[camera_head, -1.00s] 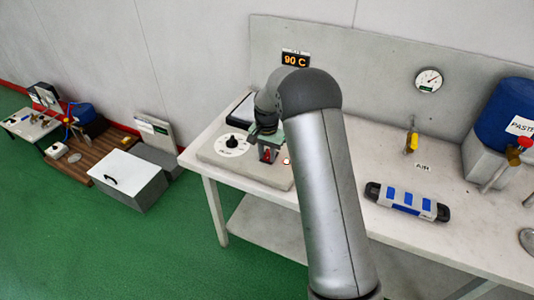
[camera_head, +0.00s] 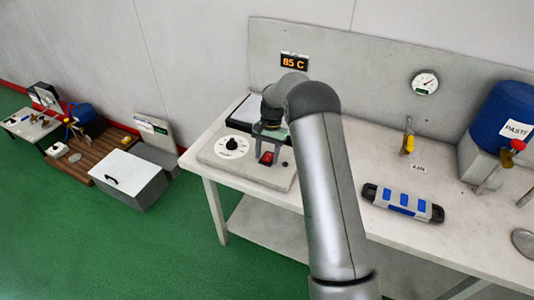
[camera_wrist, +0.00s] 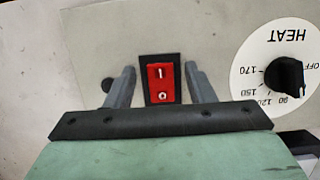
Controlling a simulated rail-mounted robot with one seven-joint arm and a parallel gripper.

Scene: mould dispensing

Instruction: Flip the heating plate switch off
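The red rocker switch (camera_wrist: 161,83), marked I and O, sits in a black frame on the heating plate's pale base (camera_wrist: 220,60). It also shows in the head view (camera_head: 267,158). Which side is pressed is hard to tell. My gripper (camera_wrist: 161,75) is open and empty, with one finger on each side of the switch and apart from it. In the head view my gripper (camera_head: 268,150) hangs over the base. The small round lamp (camera_head: 285,163) right of the switch is dark. The display (camera_head: 294,62) reads 85 C.
The HEAT dial (camera_head: 232,145) is left of the switch; its knob (camera_wrist: 285,74) also shows in the wrist view. The blue PASTE container (camera_head: 503,112) stands far right.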

